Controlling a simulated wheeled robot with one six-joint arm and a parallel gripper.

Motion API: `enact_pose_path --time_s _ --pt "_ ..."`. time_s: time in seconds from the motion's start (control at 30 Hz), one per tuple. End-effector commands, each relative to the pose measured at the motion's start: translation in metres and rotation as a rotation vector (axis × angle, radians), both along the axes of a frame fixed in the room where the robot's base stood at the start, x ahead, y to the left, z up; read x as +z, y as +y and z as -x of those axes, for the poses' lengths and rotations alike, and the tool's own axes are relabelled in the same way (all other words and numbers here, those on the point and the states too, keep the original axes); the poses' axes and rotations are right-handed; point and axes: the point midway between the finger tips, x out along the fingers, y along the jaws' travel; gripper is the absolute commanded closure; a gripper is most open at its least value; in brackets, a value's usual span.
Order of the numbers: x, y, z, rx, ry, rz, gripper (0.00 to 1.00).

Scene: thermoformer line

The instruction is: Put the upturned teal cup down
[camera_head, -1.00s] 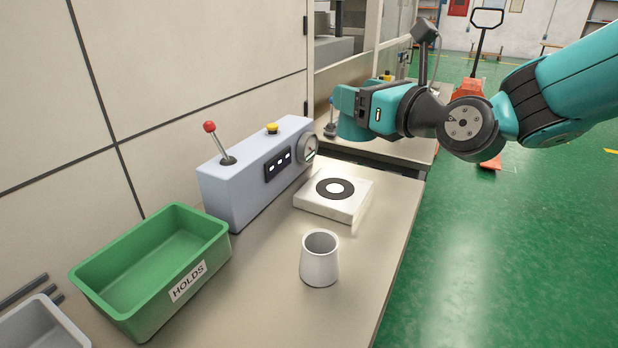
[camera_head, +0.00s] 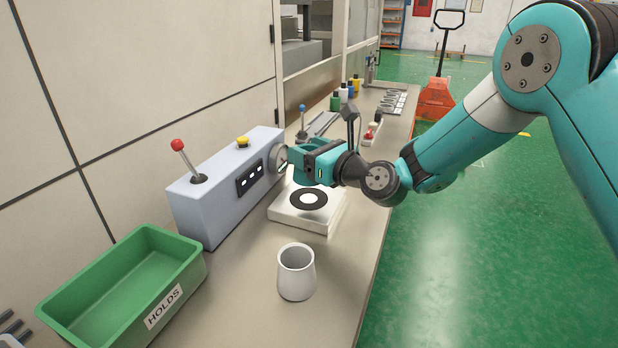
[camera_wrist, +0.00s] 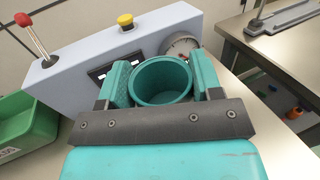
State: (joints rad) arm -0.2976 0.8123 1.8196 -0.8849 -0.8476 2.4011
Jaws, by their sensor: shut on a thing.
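A teal cup (camera_wrist: 161,84) sits between the two fingers of my gripper (camera_wrist: 160,82) in the wrist view. A round rim and a hollow face the wrist camera. In the head view my gripper (camera_head: 304,160) is shut on the cup and is hard to tell apart from it in colour. It is over the back part of a pale square block (camera_head: 285,216) with a black ring (camera_head: 296,200) on top. The cup looks held above the block; the gap is hard to judge. The cup's lower side is hidden in the wrist view.
A grey control box (camera_head: 225,190) with a red-knobbed lever, yellow button and dial stands close left of my gripper. A white cup (camera_head: 296,275) stands upright in front of the block. A green bin (camera_head: 172,310) labelled HOLDS is at the front left. Bottles stand on the table behind.

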Motion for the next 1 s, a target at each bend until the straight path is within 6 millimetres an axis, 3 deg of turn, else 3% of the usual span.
enact_pose_path --time_s 0.17,0.4,0.83,0.87,0.93,1.0 --pt "-0.013 0.000 0.000 0.000 0.000 0.000 0.63" --pt "-0.049 0.000 0.000 -0.001 0.001 0.001 0.63" --pt "-0.054 0.000 0.000 0.000 -0.001 -0.001 0.63" --pt "-0.053 0.000 0.000 0.000 -0.001 0.000 0.34" --pt "-0.053 0.000 0.000 0.000 -0.001 0.000 0.18" --pt "-0.053 0.000 0.000 0.000 -0.001 0.000 0.15"
